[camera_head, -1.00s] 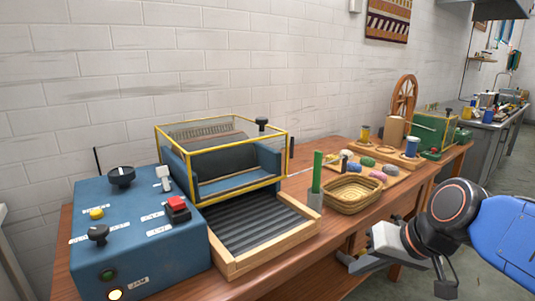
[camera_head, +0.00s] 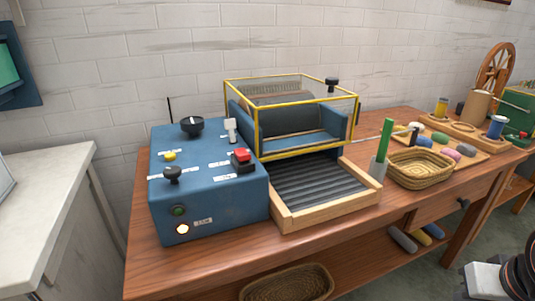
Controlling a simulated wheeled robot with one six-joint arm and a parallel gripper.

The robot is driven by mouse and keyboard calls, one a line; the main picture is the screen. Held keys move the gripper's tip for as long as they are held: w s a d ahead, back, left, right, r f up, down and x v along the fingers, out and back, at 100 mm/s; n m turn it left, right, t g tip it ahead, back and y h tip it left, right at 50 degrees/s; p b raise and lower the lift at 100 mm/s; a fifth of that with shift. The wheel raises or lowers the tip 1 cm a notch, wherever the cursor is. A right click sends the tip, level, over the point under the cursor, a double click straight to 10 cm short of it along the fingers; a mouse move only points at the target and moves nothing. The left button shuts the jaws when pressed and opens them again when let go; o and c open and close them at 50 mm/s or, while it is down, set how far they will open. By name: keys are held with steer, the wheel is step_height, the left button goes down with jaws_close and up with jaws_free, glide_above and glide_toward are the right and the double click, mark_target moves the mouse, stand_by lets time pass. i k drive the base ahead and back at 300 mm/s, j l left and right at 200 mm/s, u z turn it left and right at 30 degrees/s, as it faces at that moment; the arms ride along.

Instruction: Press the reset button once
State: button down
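A blue control box (camera_head: 215,205) stands on the wooden table at centre left. On its top are a small yellow button (camera_head: 169,156), a red button (camera_head: 241,155) on a black block, two black knobs and a white lever switch (camera_head: 231,130). On its front are a dark green button (camera_head: 178,210) and a brightly lit lamp (camera_head: 182,229) beside a label that seems to read JAM. The other labels are too small to read, so I cannot tell which button is reset. My gripper (camera_head: 482,281) shows only partly at the lower right corner, far from the box; its fingertips are not clear.
A yellow-framed clear guard (camera_head: 292,103) covers a machine right of the box, above a ridged tray (camera_head: 315,190). A white counter (camera_head: 45,185) is at left.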

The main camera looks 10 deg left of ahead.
mark_target(169, 156)
steer(key=u, duration=1.5)
